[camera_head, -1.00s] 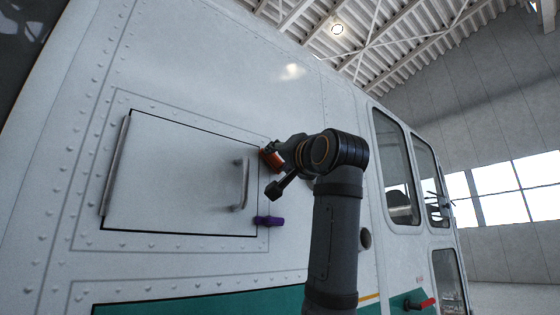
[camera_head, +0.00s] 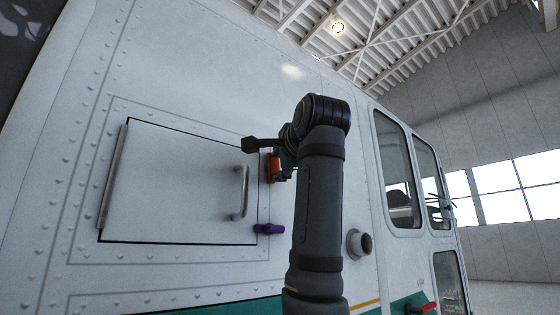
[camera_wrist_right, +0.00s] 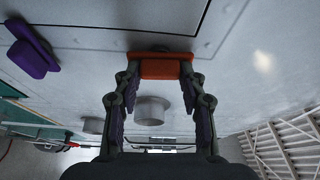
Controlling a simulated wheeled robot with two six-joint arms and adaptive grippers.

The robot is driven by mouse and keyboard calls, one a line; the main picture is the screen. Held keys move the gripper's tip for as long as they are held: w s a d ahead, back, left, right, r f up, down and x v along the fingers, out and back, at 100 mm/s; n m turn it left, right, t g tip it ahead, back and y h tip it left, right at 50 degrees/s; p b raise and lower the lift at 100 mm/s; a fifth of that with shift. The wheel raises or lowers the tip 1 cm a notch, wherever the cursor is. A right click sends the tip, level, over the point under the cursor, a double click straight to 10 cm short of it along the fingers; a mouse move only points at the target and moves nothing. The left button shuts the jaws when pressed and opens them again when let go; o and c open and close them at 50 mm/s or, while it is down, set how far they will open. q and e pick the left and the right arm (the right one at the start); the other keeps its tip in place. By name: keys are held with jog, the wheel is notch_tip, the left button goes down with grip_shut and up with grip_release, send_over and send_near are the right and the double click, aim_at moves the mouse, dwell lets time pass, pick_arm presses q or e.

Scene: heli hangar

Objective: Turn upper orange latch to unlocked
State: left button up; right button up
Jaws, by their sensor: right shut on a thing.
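The upper orange latch (camera_head: 274,168) is at the right edge of a closed hatch panel (camera_head: 175,190) on the white helicopter side. In the head view it stands upright, partly hidden by my right gripper (camera_head: 280,170). In the right wrist view the orange latch (camera_wrist_right: 160,68) lies between the fingertips of my right gripper (camera_wrist_right: 160,78), which is shut on it. A purple latch (camera_head: 269,229) sits below it on the same hatch edge and also shows in the right wrist view (camera_wrist_right: 33,50). My left gripper is not in view.
A grey vertical handle (camera_head: 240,192) stands out from the hatch just left of the latches. A round grey fitting (camera_head: 359,243) protrudes from the fuselage to the right. A red handle (camera_head: 428,307) is at lower right.

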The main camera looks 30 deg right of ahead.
jog(key=shift+m, duration=0.6)
jog(key=o, duration=1.1)
jog(key=shift+w, duration=0.15)
jog(key=shift+o, duration=0.2)
jog(key=shift+s+a, duration=0.1)
jog(key=shift+s, duration=0.2)
jog(key=v, duration=1.1)
jog(key=shift+s, duration=0.2)
jog(key=shift+r, duration=0.15)
jog(key=shift+a, duration=0.1)
